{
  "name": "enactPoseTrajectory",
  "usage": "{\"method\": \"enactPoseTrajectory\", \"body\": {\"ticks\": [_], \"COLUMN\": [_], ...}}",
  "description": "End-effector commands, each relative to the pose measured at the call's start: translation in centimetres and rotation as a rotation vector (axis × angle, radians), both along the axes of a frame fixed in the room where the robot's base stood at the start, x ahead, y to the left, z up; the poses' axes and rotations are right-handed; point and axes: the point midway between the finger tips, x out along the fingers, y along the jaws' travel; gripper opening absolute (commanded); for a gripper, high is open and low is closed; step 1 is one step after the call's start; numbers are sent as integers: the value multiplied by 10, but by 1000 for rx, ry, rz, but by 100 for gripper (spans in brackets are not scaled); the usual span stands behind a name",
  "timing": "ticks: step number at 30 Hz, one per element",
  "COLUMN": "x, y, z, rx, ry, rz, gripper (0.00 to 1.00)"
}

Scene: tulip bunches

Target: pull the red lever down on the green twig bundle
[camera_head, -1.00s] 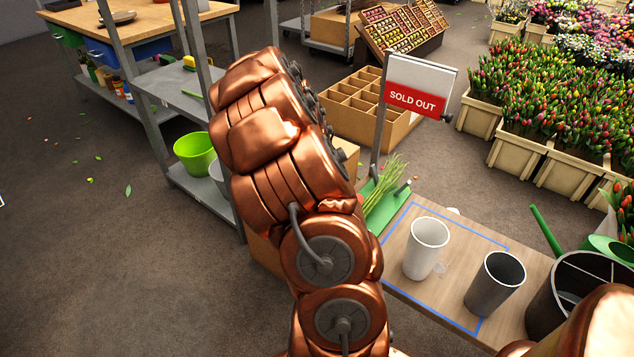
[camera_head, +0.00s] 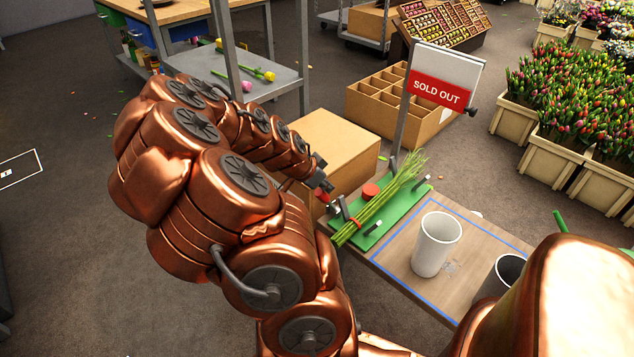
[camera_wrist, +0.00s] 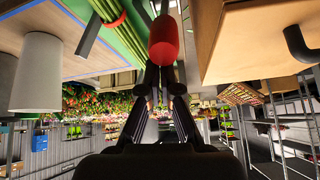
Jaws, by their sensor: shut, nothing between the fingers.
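The green twig bundle (camera_head: 384,203) lies on a green board (camera_head: 410,210) on the table's far left corner, with a red band around it. The red lever handle (camera_wrist: 164,42) is large in the wrist view, right in front of my fingertips (camera_wrist: 166,70); the bundle (camera_wrist: 88,38) shows to its left there. In the head view my gripper (camera_head: 321,181) is at the board's left edge, close beside the small red handle (camera_head: 324,197). My gripper is shut and empty. Whether the fingertips touch the lever I cannot tell.
A white cup (camera_head: 437,244) and a dark cup (camera_head: 499,275) stand on the blue-taped table. A cardboard box (camera_head: 335,150) is behind my gripper. A SOLD OUT sign (camera_head: 440,90) rises on a post behind the board.

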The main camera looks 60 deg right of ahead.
Motion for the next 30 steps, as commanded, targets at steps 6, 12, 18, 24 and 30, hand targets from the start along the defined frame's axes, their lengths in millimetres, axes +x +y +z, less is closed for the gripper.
{"method": "enactPoseTrajectory", "body": {"ticks": [6, 12, 18, 24, 30], "x": [-5, -3, -2, -3, -7], "y": [2, 4, 6, 4, -9], "z": [-4, -5, -6, -5, 7], "rx": [7, 12, 16, 18, 12], "ry": [-1, -3, -4, -4, -5], "rz": [-19, -17, -17, -18, -14], "gripper": [0, 0, 0, 0, 0]}}
